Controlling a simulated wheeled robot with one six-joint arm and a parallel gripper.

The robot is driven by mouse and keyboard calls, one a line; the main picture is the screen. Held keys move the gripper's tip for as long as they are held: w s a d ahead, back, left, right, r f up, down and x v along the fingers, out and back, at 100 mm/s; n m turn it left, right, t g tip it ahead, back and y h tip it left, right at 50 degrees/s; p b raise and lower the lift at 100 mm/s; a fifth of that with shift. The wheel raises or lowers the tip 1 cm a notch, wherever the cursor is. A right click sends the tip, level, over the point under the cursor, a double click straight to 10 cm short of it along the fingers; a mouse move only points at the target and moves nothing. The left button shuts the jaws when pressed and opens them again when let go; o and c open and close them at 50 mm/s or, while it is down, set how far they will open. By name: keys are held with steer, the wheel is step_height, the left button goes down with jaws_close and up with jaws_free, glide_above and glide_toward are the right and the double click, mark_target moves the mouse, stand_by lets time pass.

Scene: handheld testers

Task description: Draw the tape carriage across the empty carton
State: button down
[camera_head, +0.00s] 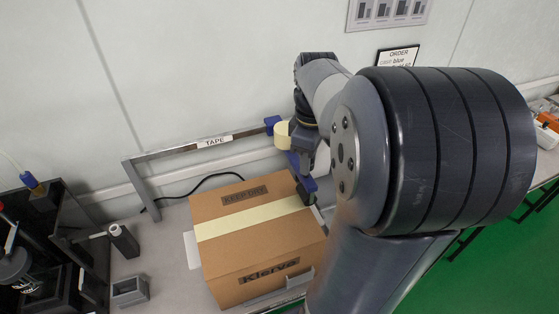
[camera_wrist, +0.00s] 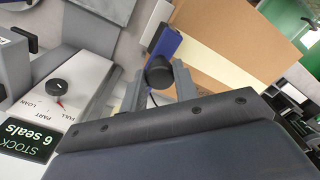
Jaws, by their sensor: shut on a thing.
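The brown carton (camera_head: 255,245) stands closed on the bench, and a pale tape strip (camera_head: 250,218) lies across its top from the left edge towards the right. The blue tape carriage (camera_head: 294,160) with its cream tape roll (camera_head: 282,135) is at the carton's right end, partly hidden by my arm. In the wrist view my gripper (camera_wrist: 158,82) is shut on the carriage's black knob (camera_wrist: 158,68), with the blue carriage body (camera_wrist: 167,43) just behind it. The carton (camera_wrist: 245,45) and tape strip (camera_wrist: 208,63) also show there.
A grey rail frame labelled TAPE (camera_head: 170,148) spans behind the carton. The wrist view shows a dial box (camera_wrist: 62,95) and a STOCK sign (camera_wrist: 30,140).

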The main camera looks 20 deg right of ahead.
steer(key=shift+d, duration=1.45)
steer(key=c, duration=1.1)
jaws_free()
step_height(320, 180, up, 11)
steer(key=shift+f, duration=0.15)
